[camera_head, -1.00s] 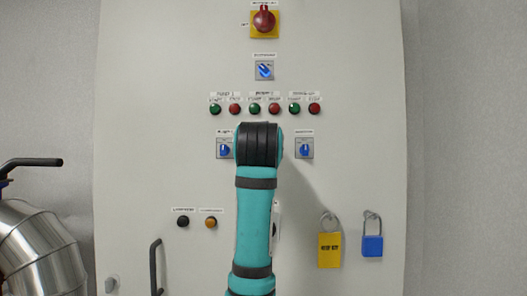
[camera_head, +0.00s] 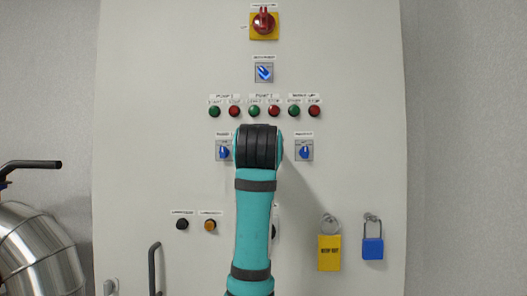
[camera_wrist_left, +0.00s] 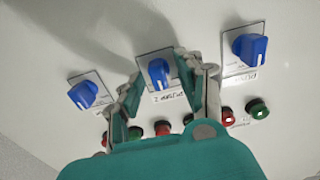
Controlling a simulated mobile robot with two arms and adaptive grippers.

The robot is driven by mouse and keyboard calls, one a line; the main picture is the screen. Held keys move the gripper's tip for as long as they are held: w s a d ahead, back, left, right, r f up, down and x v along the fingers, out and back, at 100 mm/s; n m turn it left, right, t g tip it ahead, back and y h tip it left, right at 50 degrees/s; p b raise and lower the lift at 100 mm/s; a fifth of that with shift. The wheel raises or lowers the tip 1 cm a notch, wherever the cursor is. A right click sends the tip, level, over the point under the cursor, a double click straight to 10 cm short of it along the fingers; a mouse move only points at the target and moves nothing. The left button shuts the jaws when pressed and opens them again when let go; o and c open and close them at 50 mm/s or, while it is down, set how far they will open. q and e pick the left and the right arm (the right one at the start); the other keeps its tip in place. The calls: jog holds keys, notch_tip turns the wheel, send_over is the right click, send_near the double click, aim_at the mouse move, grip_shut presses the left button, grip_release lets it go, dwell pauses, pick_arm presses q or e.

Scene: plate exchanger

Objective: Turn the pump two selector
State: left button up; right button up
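The pump two selector (camera_wrist_left: 159,74) is a blue knob on a grey plate, with an upside-down label beside it in the left wrist view. My left gripper (camera_wrist_left: 157,68) is open, with one finger on each side of this knob. Small gaps seem to show between fingers and knob; contact is not clear. In the head view my teal and black arm (camera_head: 256,200) hides this selector and the gripper. My right gripper is not in view.
Blue selectors sit to the left (camera_head: 223,152) and right (camera_head: 304,151) of my arm. Above are a row of green and red buttons (camera_head: 254,111), another blue selector (camera_head: 264,73) and a red switch (camera_head: 263,22). Yellow (camera_head: 329,253) and blue (camera_head: 372,248) padlocks hang lower right.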

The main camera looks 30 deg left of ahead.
pick_arm(q)
jog(key=v, duration=1.2)
